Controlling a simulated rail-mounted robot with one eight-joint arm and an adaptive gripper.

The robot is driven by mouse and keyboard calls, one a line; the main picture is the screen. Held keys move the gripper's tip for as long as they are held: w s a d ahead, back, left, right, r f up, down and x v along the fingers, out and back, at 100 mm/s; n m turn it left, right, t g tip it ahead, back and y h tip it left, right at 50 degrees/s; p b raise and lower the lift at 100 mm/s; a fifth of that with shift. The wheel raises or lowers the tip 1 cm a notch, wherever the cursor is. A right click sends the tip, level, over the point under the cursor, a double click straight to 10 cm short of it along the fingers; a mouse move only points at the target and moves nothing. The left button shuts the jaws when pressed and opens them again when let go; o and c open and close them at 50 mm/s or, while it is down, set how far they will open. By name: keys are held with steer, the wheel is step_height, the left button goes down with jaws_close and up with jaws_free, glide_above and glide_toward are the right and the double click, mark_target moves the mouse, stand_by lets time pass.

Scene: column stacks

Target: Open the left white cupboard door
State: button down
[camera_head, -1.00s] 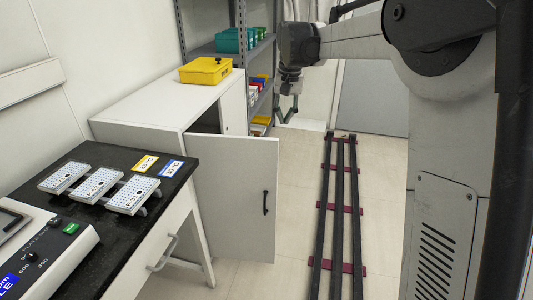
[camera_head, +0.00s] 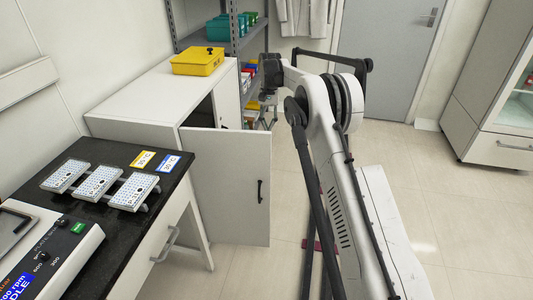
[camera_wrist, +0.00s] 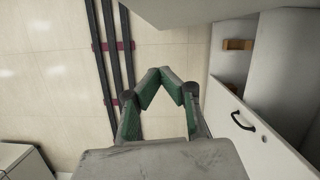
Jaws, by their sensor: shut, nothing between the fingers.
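The white cupboard (camera_head: 140,90) stands beyond the dark bench. Its left door (camera_head: 225,185), with a black handle (camera_head: 260,191), is swung wide open and sticks out toward the right in the head view. The right door (camera_head: 228,101) looks closed or nearly so; its black handle shows in the wrist view (camera_wrist: 243,121). My gripper (camera_head: 268,113) is beyond the open left door, apart from its handle. In the wrist view its green-padded fingers (camera_wrist: 161,76) meet at the tips with nothing between them. Part of the cupboard interior is visible beside the right door.
A yellow box (camera_head: 198,61) sits on the cupboard top. Grey shelving (camera_head: 208,30) with bins stands behind. The bench (camera_head: 130,225) with plates and a shaker is at near left. Floor rails (camera_wrist: 105,50) run beside the cupboard. Open floor lies right, before a glass-fronted cabinet (camera_head: 490,120).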

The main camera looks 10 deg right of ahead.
mark_target(267, 155)
steer(key=shift+s+a+f+b, duration=0.4)
steer(key=shift+s+f, duration=0.6)
steer(key=shift+f, duration=0.7)
steer(key=shift+s+a+f+b, duration=0.25)
steer(key=shift+s+f+b, duration=0.2)
steer(key=shift+s+f, duration=0.9)
steer(key=shift+s+a+f+b, duration=0.4)
steer(key=shift+s+f, duration=0.25)
steer(key=shift+f, duration=1.35)
